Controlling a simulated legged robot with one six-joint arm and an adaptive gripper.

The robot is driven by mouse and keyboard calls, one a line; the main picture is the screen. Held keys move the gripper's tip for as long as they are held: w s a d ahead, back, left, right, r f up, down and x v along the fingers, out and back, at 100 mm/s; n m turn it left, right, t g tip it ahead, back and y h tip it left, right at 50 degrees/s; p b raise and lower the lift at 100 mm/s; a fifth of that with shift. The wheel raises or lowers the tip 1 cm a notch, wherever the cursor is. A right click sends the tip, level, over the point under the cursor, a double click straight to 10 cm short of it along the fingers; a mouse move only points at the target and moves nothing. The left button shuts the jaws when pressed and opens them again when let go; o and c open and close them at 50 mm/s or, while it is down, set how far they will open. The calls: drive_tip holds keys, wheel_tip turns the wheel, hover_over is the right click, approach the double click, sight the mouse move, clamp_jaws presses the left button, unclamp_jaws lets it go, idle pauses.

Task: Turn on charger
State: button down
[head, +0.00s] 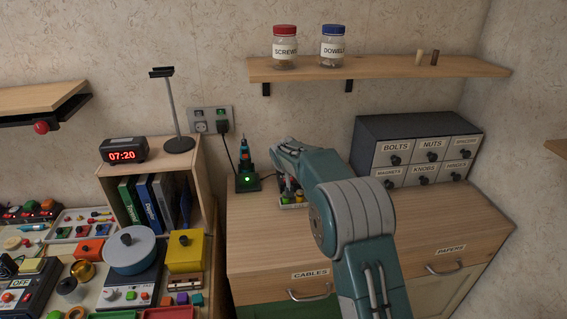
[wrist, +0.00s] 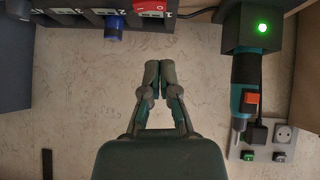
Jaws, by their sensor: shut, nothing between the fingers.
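The charger (head: 247,182) is a dark block at the back left of the cabinet top, with a lit green light. A teal and black power tool with an orange button (head: 243,158) stands upright in it. In the wrist view, which looks upside down, the charger (wrist: 262,30) is at the upper right and the tool (wrist: 245,85) hangs below it. A black plug sits in the left-hand side of the wall outlet plate in the wrist view (wrist: 262,150). My gripper (wrist: 160,68) is shut and empty, apart from the charger. Its fingertips are hidden in the head view.
The outlet plate (head: 211,120) is on the wall above the charger, with a cable running down. A drawer unit (head: 418,150) stands right of my arm. A shelf (head: 380,68) holds two jars. A crate with books (head: 150,195) is at left.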

drive_tip(key=v, duration=0.7)
drive_tip(key=shift+s+d+r, duration=0.2)
drive_tip(key=shift+s+d, duration=0.05)
drive_tip(key=shift+a, duration=0.1)
drive_tip(key=shift+w+d+r, duration=0.1)
drive_tip(key=shift+d+r, duration=0.05)
drive_tip(key=shift+d, duration=0.35)
drive_tip(key=shift+d+r, duration=0.15)
drive_tip(key=shift+d, duration=0.4)
